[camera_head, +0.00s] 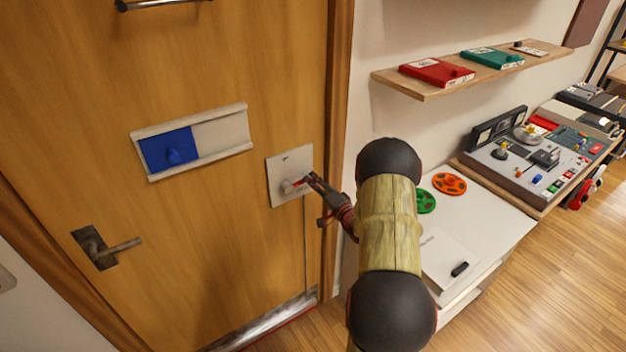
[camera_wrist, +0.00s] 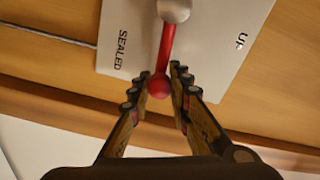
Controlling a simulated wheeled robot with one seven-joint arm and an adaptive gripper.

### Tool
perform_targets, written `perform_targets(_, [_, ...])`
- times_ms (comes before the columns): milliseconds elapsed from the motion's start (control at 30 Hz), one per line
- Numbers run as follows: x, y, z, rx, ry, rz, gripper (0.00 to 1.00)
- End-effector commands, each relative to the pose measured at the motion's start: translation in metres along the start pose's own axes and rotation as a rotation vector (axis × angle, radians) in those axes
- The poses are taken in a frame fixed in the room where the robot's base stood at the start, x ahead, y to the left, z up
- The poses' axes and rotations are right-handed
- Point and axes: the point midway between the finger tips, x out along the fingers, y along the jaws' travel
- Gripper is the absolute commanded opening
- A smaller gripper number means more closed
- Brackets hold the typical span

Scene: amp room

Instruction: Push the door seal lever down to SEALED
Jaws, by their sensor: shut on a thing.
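The door seal lever is a red rod with a red ball knob (camera_wrist: 159,87), fixed to a silver pivot (camera_wrist: 174,9); the pivot also shows in the head view (camera_head: 287,187). It is mounted on a pale plate (camera_wrist: 222,60) on the wooden door, seen in the head view too (camera_head: 283,168). In the wrist view, SEALED is printed at the plate's left and UP at its right. The lever points sideways between the two labels, to the right in the head view. My gripper (camera_wrist: 160,75) is shut on the knob, one finger each side; it also shows in the head view (camera_head: 309,181).
The door (camera_head: 220,240) has a handle (camera_head: 107,246) at lower left and a blue slider (camera_head: 168,150) in a pale track. A white cabinet (camera_head: 490,222) with reels stands right of my arm. A shelf (camera_head: 430,92) hangs above it. Wooden floor is clear at lower right.

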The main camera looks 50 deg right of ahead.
Motion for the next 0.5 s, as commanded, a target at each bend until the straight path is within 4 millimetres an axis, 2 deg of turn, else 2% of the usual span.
perform_targets(500, [-0.0001, 0.0041, 0.0009, 0.036, 0.0, 0.002, 0.0])
